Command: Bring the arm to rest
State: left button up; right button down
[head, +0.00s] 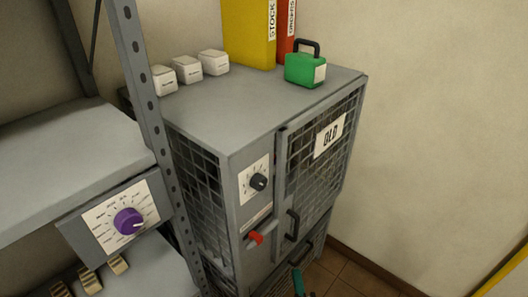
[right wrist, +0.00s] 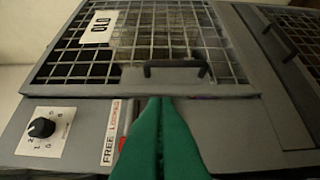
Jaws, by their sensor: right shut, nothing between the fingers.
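My right gripper (head: 297,273) shows as a small teal tip at the bottom edge of the head view, in front of the lower cabinet front. In the right wrist view its green fingers (right wrist: 160,102) are together and empty, pointing toward the cabinet door's black handle (right wrist: 176,64). I cannot tell how far off the handle is. My left gripper is not in view.
On the cabinet front are a black knob (head: 259,182) and a red lever (head: 255,237). A green case (head: 305,70), white blocks (head: 187,69) and a yellow binder (head: 247,32) stand on top. A metal shelf (head: 70,150) is at left. Floor (head: 335,272) shows at right.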

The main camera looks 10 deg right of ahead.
jog(key=s+f+n+g+y, duration=0.1)
jog(key=s+f+n+g, duration=0.25)
jog(key=f, duration=0.45)
jog(key=s+a+f+n+g+y, duration=0.1)
jog(key=s+f+n+g, duration=0.2)
jog(key=f, duration=0.5)
jog(key=s+f+n+g+y, duration=0.1)
jog(key=s+f+n, duration=0.35)
jog(key=f, duration=0.45)
jog(key=s+d+f+n+g, duration=0.3)
jog(key=s+f, duration=0.2)
jog(key=s, duration=0.3)
jog(key=s+d+f+n+g+h, duration=0.1)
jog(key=s+d+f+n+g, duration=0.2)
jog(key=s, duration=0.5)
jog(key=s+d+f+n+g+h, duration=0.1)
jog(key=s+d+f+n+g, duration=0.2)
jog(key=s+f, duration=0.4)
jog(key=shift+s+d+f+n, duration=0.15)
jog(key=shift+s+d+n, duration=0.4)
jog(key=shift+d, duration=0.25)
jog(key=shift+g, duration=0.25)
